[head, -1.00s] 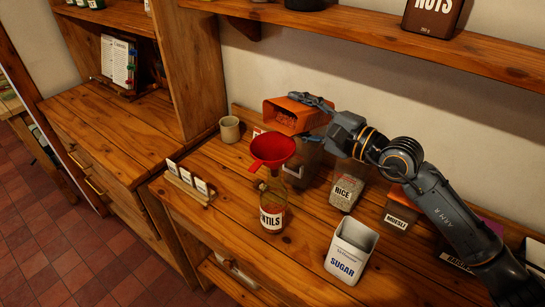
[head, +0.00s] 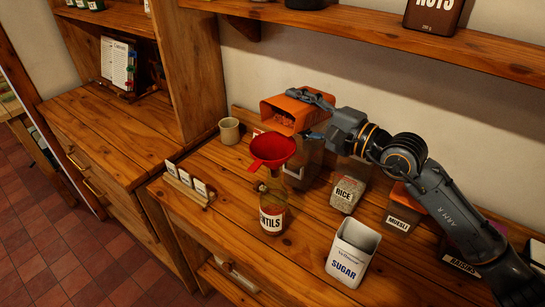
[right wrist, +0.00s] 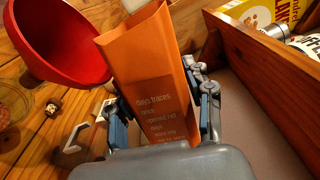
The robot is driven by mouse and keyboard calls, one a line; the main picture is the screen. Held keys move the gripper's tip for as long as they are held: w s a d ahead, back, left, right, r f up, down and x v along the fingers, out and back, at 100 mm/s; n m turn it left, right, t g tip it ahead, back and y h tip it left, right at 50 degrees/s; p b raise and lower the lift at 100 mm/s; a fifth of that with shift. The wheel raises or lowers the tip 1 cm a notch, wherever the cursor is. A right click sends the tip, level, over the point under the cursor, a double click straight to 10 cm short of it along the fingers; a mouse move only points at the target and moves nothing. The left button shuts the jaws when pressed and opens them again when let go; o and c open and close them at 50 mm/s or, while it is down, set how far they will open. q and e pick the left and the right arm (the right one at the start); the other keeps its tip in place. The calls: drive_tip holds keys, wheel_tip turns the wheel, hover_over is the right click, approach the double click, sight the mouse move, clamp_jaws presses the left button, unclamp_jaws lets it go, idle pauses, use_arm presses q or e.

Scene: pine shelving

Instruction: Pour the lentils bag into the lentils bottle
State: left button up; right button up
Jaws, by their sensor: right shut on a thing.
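The lentils bottle (head: 277,200) stands upright on the wooden counter, its label partly reading "NTILS". Some orange-brown contents show low inside it. A red funnel (head: 272,148) sits in its mouth; the funnel also shows at the upper left of the right wrist view (right wrist: 62,40). My right gripper (head: 315,116) is shut on an orange bag (head: 279,120), which is open at the top with lentil-like contents visible. The bag is tilted to the left, raised just behind and above the funnel. Its printed side shows in the right wrist view (right wrist: 150,80). My left gripper is out of view.
A clear container (head: 299,175) stands behind the bottle. A rice jar (head: 346,194), muesli container (head: 403,206) and open sugar tin (head: 354,246) stand to the right. A beige cup (head: 229,130) and card holder (head: 188,187) are at left. A shelf (head: 370,32) runs above.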

drive_tip(key=shift+r, duration=0.1)
drive_tip(key=shift+r+n+b, duration=0.2)
drive_tip(key=shift+n+b, duration=0.2)
drive_tip(key=shift+b, duration=0.1)
drive_tip(key=shift+b, duration=0.4)
drive_tip(key=shift+r+n, duration=0.2)
drive_tip(key=shift+n, duration=0.2)
drive_tip(key=shift+s, duration=0.1)
drive_tip(key=shift+a+r+n+b, duration=0.1)
drive_tip(key=shift+n+b, duration=0.2)
drive_tip(key=shift+b, duration=0.45)
drive_tip(key=shift+r, duration=0.1)
